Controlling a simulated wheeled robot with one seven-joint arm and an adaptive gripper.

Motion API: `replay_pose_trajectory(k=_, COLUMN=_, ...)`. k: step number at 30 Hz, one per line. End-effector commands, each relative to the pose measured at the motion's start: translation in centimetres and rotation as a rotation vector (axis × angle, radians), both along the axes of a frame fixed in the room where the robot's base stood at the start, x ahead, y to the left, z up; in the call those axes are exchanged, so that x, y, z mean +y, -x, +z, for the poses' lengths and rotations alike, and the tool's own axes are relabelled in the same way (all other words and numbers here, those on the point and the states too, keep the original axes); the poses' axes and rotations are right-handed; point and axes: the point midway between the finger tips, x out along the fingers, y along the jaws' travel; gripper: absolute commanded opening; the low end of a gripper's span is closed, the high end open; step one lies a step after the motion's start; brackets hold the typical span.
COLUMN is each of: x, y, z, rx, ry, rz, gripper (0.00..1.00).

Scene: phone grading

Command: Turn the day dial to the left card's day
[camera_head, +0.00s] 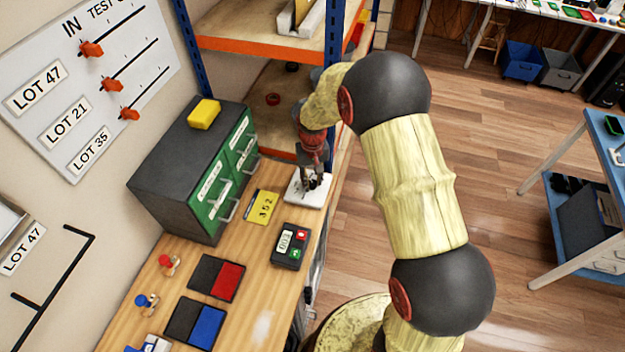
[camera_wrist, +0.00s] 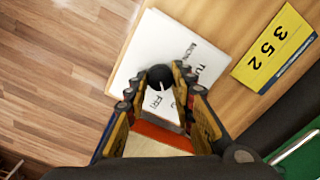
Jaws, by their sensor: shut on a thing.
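The day dial is a white plate (camera_head: 305,196) at the far right end of the wooden bench. In the wrist view the plate (camera_wrist: 150,42) has a round black knob (camera_wrist: 159,74) with a small white mark. Printed day letters surround the knob; "FRI" and part of "TU" can be read, and others are hidden by my fingers. My gripper (camera_head: 314,180) points down over the dial. In the wrist view its fingers (camera_wrist: 160,84) are shut on the knob, one on each side. No card showing a day can be made out.
A yellow card "352" (camera_head: 263,207) lies beside the dial, with a black keypad device (camera_head: 290,246) nearby. A dark cabinet with green drawers (camera_head: 165,165) stands at left. Orange-edged shelves (camera_head: 250,48) rise behind. Red and blue pads (camera_head: 228,281) (camera_head: 207,327) lie in front.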

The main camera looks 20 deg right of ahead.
Motion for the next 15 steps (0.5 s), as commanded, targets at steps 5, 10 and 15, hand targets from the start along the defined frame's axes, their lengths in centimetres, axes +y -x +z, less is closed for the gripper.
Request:
replay_pose_trajectory(k=5, x=0.05, y=-0.07, z=0.06, rx=-0.002, ry=0.0, rz=0.065, gripper=0.0)
replay_pose_trajectory(k=10, x=0.05, y=-0.08, z=0.07, rx=-0.002, ry=0.0, rz=0.094, gripper=0.0)
replay_pose_trajectory(k=15, x=0.05, y=-0.09, z=0.07, rx=-0.002, ry=0.0, rz=0.101, gripper=0.0)
